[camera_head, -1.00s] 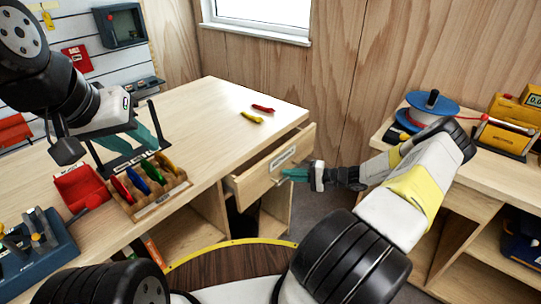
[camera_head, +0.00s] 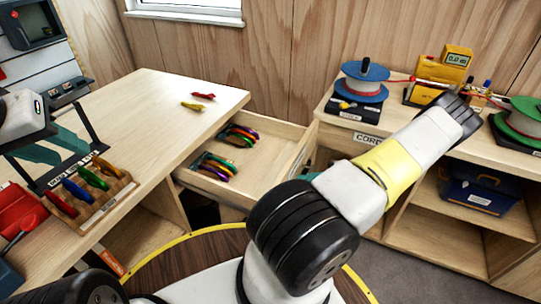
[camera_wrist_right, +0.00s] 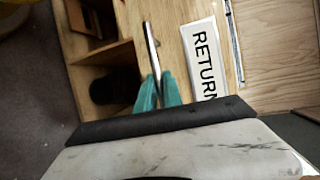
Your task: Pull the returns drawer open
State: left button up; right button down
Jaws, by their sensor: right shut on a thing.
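The returns drawer (camera_head: 262,158) stands well out from the wooden bench in the head view. Two groups of coloured carabiners (camera_head: 215,166) lie inside it. In the right wrist view its front carries a white label (camera_wrist_right: 204,58) reading "RETURN", cut off by the gripper. My right gripper (camera_wrist_right: 159,92) is shut on the drawer's metal bar handle (camera_wrist_right: 151,45), which runs between its teal fingers.
A rack of coloured carabiners (camera_head: 90,190) and a red bin (camera_head: 20,212) stand below my left gripper. A red and a yellow piece (camera_head: 191,105) lie on the bench. A second bench at right holds a blue cord spool (camera_head: 362,80) and a yellow meter (camera_head: 440,72).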

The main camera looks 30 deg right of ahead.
jog(key=shift+s+d, duration=0.55)
jog(key=shift+s, duration=0.15)
jog(key=shift+s+d, duration=0.5)
jog(key=shift+s, duration=0.2)
jog(key=c, duration=1.8)
grip_release()
jog(key=shift+o, duration=0.2)
jog(key=v, duration=0.7)
jog(key=shift+s+d, duration=0.15)
jog(key=shift+d, duration=0.2)
